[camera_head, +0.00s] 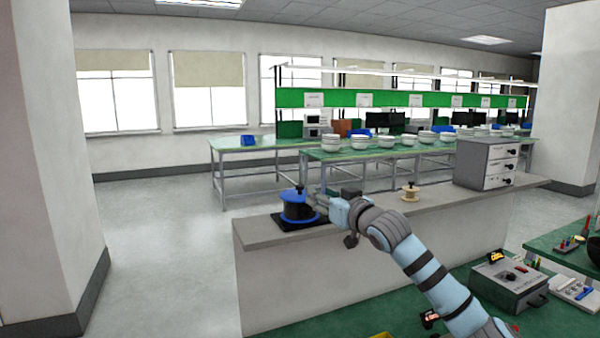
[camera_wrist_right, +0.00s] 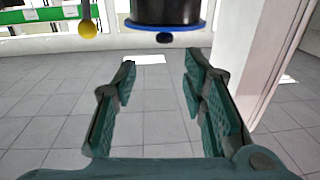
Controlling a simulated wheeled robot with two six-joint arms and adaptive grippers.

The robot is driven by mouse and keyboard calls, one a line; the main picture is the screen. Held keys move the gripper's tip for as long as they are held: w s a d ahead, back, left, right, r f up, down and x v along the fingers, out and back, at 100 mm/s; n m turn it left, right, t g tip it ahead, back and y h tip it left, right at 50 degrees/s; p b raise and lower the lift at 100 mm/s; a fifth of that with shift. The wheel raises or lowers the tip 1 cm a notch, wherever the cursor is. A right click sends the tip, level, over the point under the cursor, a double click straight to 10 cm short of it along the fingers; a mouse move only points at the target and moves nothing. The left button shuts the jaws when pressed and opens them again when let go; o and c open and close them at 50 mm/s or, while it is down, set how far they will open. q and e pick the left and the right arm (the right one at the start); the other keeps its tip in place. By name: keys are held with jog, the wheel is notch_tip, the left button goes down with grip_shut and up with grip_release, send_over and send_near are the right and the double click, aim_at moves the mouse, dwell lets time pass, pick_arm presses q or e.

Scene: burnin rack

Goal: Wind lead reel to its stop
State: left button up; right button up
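A dark drum with a blue rim (camera_wrist_right: 165,26) shows beyond the fingertips at the top of that view. My left gripper is out of view.
A small wooden spool (camera_head: 410,192) and a grey drawer unit (camera_head: 484,163) stand farther right on the ledge (camera_head: 262,232). A yellow ball (camera_wrist_right: 88,28) on a rod shows in the wrist view.

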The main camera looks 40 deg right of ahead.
aim_at(301, 187)
jog(key=x, duration=0.3)
jog(key=p+x, duration=0.1)
jog(key=x, duration=0.2)
jog(key=p+x, duration=0.1)
jog(key=x, duration=0.3)
jog(key=shift+a+f, duration=0.35)
jog(key=shift+a, duration=0.05)
jog(key=shift+w+d, duration=0.1)
jog(key=shift+w, duration=0.2)
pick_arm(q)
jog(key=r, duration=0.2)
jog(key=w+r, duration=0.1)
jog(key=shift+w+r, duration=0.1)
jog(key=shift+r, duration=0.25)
pick_arm(e)
jog(key=shift+w+d+r, duration=0.1)
jog(key=shift+w, duration=0.05)
jog(key=shift+w, duration=0.15)
grip_shut()
